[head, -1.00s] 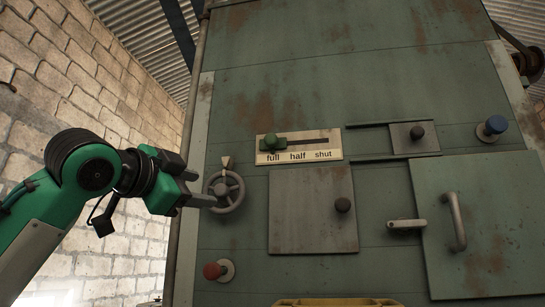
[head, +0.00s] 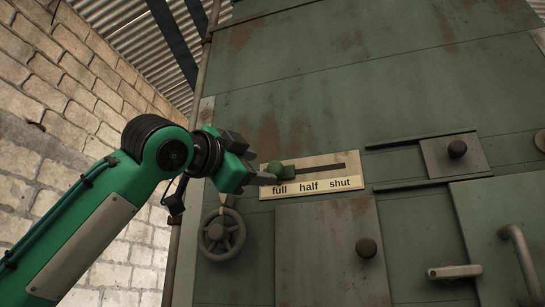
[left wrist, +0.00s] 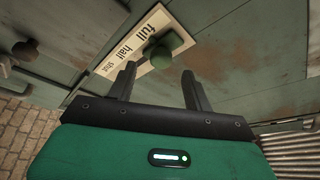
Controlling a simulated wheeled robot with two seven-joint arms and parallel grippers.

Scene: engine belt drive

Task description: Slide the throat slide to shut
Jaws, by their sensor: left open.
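The throat slide is a green knob (head: 275,169) in a dark slot (head: 318,170) on a cream plate (head: 348,184) lettered full, half, shut. The knob stands at the left end of the slot, at full. My left gripper (head: 264,174) is at the plate's left end, its fingers close to the knob. In the left wrist view the knob (left wrist: 162,53) shows just beyond and between the two open fingers (left wrist: 157,80). I cannot tell whether a finger touches it. My right gripper is not in view.
A handwheel (head: 222,235) is below the gripper. A square panel with a dark knob (head: 366,248) is below the plate. A small sliding panel (head: 438,158) on rails is at the right, above a door handle (head: 523,262). The cabinet face above the plate is clear.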

